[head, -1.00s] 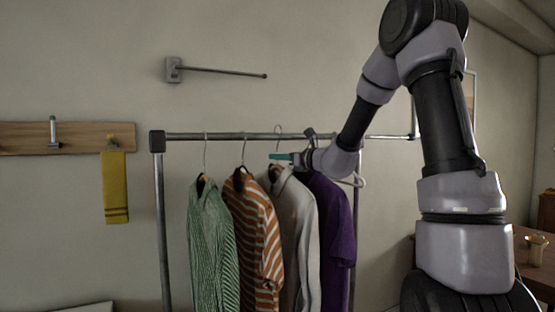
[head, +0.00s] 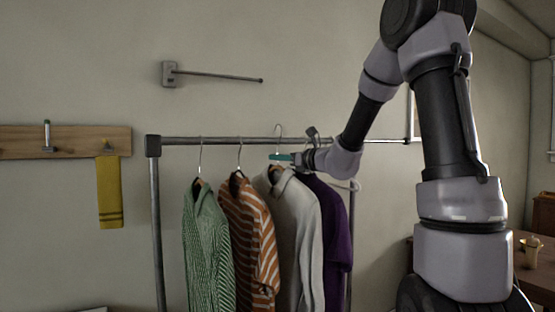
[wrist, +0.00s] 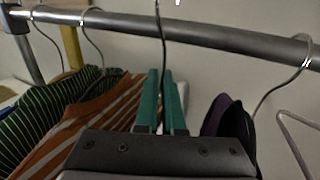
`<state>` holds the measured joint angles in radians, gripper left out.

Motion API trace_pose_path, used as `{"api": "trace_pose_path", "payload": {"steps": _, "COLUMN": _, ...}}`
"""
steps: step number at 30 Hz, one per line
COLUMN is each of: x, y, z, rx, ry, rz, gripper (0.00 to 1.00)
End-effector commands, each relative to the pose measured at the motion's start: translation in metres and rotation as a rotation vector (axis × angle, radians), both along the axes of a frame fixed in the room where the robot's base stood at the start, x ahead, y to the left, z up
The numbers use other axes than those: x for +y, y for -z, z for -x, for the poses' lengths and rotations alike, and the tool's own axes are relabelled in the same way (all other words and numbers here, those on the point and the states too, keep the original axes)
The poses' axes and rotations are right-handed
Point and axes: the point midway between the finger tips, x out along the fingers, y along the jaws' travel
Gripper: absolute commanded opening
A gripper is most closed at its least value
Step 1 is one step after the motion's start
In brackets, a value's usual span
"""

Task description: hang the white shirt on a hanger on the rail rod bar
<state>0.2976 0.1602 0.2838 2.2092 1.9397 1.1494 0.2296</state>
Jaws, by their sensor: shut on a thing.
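The white shirt (head: 292,218) hangs upright on its hanger between the striped shirt and the purple garment. My gripper (head: 280,157), with teal fingers, is shut on this hanger just below its hook (head: 279,131). In the wrist view the fingers (wrist: 160,78) hold the hanger's wire (wrist: 161,40), which runs up across the rail rod bar (wrist: 225,38) and out of frame. In the head view the hook's top stands above the rail rod bar (head: 220,140). I cannot tell whether the hook rests on the bar or is in front of it.
A green shirt (head: 207,245) and an orange striped shirt (head: 250,235) hang to the left. A purple garment (head: 333,220) hangs close on the right. A wall-mounted rod (head: 215,76) is above. A yellow towel (head: 109,190) hangs from a wooden peg board (head: 85,140).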

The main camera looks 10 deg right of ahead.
Motion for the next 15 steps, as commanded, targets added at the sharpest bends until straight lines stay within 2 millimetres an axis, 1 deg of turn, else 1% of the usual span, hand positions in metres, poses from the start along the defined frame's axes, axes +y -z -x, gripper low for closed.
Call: {"api": "trace_pose_path", "payload": {"steps": 15, "x": -0.010, "y": -0.001, "z": 0.029, "rx": -0.001, "ry": 0.001, "rz": 0.000, "gripper": 0.00}}
